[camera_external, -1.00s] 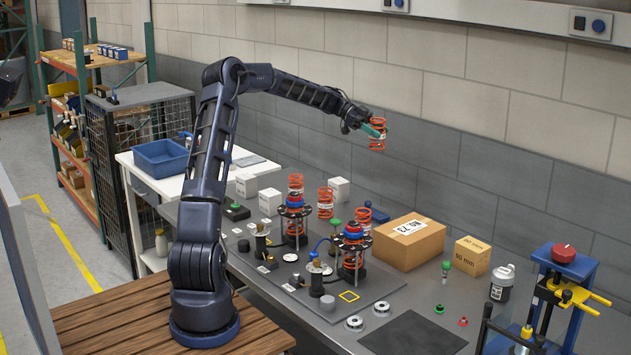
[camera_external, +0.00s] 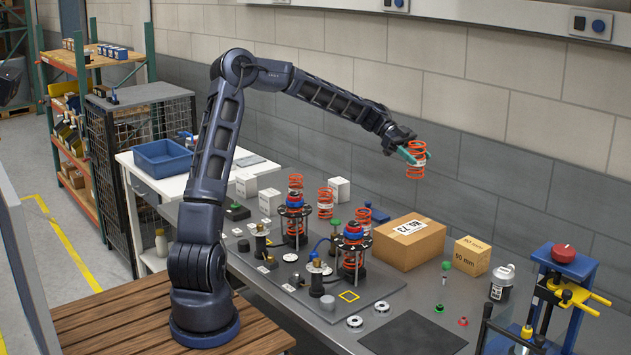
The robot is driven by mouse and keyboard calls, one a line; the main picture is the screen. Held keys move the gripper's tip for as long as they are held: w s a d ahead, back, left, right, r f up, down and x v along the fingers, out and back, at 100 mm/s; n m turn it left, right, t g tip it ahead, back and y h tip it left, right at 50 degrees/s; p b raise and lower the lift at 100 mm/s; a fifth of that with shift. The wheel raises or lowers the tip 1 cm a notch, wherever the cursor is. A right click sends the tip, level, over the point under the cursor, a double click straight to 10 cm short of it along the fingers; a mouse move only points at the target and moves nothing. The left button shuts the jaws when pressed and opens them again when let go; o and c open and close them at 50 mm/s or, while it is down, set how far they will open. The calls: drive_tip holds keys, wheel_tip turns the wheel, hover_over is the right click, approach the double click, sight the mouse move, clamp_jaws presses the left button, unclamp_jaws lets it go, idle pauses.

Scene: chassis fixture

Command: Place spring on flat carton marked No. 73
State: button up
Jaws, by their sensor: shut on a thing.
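My gripper (camera_external: 408,154) is shut on an orange coil spring (camera_external: 416,166) with a white band around its middle. The spring hangs upright in the air, above the cardboard carton. The flat carton (camera_external: 408,250) marked "No. 73" lies on the grey bench, with a white label on its top. The visible part of its top is bare. A clear gap separates the spring from the carton.
Another orange spring (camera_external: 326,203) stands on the bench left of the carton. Two strut assemblies with springs stand on the fixture plate (camera_external: 372,292). A small "90 mm" box (camera_external: 472,256) and a shaker-like bottle (camera_external: 501,283) stand to the right. A press (camera_external: 562,285) is at the far right.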

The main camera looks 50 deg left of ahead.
wheel_tip(320, 180, down, 18)
drive_tip(key=shift+r, duration=0.15)
idle(0.5)
drive_tip(key=o, duration=1.3)
